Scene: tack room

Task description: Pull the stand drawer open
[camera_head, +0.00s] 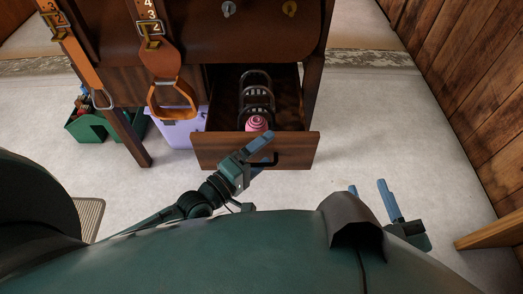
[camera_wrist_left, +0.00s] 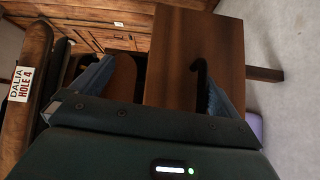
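The wooden stand drawer (camera_head: 215,150) is pulled out from the stand, with its inside showing. Its front panel also fills the middle of the left wrist view (camera_wrist_left: 175,60). A dark handle (camera_head: 268,160) is on the front; in the left wrist view the handle (camera_wrist_left: 200,75) is beside the right-hand finger. My left gripper (camera_head: 258,150) is at the drawer front by the handle. Its fingers are apart in the left wrist view (camera_wrist_left: 155,85); I cannot tell whether one touches the handle. My right gripper (camera_head: 372,196) is open and empty, low and right of the drawer.
Dark metal rings (camera_head: 257,90) and a pink round item (camera_head: 256,123) lie in the drawer. Leather straps with a stirrup (camera_head: 172,98) hang left of it. A lilac bin (camera_head: 180,130) and green box (camera_head: 90,125) stand left.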

